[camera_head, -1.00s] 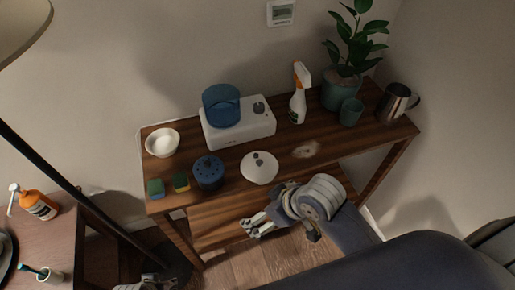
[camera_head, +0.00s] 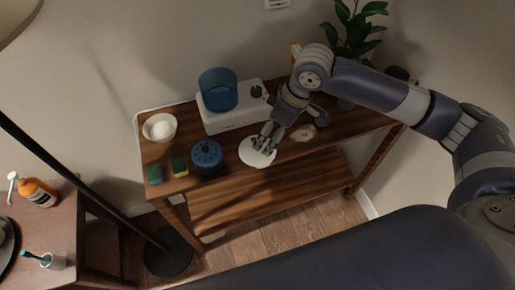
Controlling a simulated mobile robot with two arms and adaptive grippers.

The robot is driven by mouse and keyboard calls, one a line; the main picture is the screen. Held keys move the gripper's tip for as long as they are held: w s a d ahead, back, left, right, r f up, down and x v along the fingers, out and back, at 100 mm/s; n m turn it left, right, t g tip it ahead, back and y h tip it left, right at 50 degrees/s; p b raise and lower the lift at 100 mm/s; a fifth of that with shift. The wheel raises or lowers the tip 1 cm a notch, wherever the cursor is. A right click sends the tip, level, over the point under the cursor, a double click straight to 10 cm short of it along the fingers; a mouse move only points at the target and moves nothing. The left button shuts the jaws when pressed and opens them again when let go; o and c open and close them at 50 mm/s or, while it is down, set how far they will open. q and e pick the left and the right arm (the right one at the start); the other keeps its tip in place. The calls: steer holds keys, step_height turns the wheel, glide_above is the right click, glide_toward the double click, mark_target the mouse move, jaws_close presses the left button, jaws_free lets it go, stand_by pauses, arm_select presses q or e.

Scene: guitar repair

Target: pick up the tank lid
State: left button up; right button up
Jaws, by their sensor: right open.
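A white round lid (camera_head: 250,157), which looks like the tank lid, lies flat on the wooden table, right of a blue perforated round piece (camera_head: 206,157). My right gripper (camera_head: 265,146) reaches down over the lid's right part with its fingers apart. The fingers hide the lid's middle, where a knob showed earlier. I cannot tell whether they touch it. A blue cylindrical tank (camera_head: 218,90) stands on a white base unit (camera_head: 232,119) behind the lid. My left gripper is not in view.
My right arm partly hides a potted plant (camera_head: 357,30) and a spray bottle. A lower shelf (camera_head: 265,195) is bare. A side table (camera_head: 40,225) holds an orange bottle.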

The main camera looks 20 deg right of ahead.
steer(key=x, duration=0.4)
steer(key=shift+w+f, duration=0.15)
steer(key=shift+f, duration=0.05)
steer(key=shift+w+p+x, duration=0.15)
steer(key=shift+p+x, duration=0.05)
steer(key=shift+x, duration=1.35)
steer(key=shift+w+p+x, duration=0.2)
steer(key=shift+x, duration=1.4)
steer(key=shift+a+r, duration=0.15)
